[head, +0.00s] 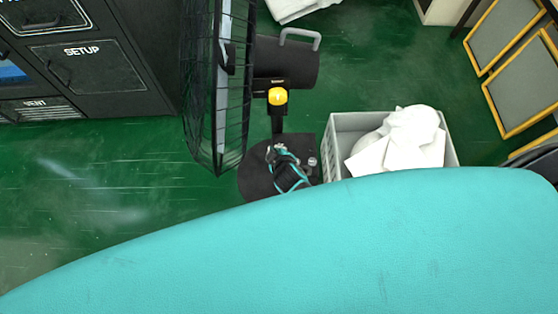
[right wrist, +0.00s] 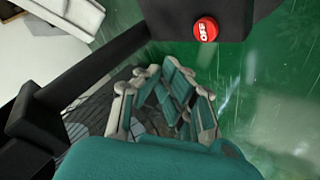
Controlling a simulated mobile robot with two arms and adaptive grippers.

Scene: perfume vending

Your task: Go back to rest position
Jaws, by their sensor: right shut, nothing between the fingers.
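My right gripper (head: 288,171) shows small in the head view, dark with teal edges, in front of the black round base of a fan. In the right wrist view, its teal and grey fingers (right wrist: 172,95) are together, with nothing between them. My large teal body covers the lower part of the head view and hides what lies beneath. My left gripper is in neither view.
The black caged fan (head: 206,95) stands left of the gripper. A grey crate (head: 338,130) with white cloth (head: 405,145) is close on the right. A black cabinet (head: 95,75) is upper left. A red OFF button (right wrist: 205,29) shows. Green floor (head: 130,160) is clear at left.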

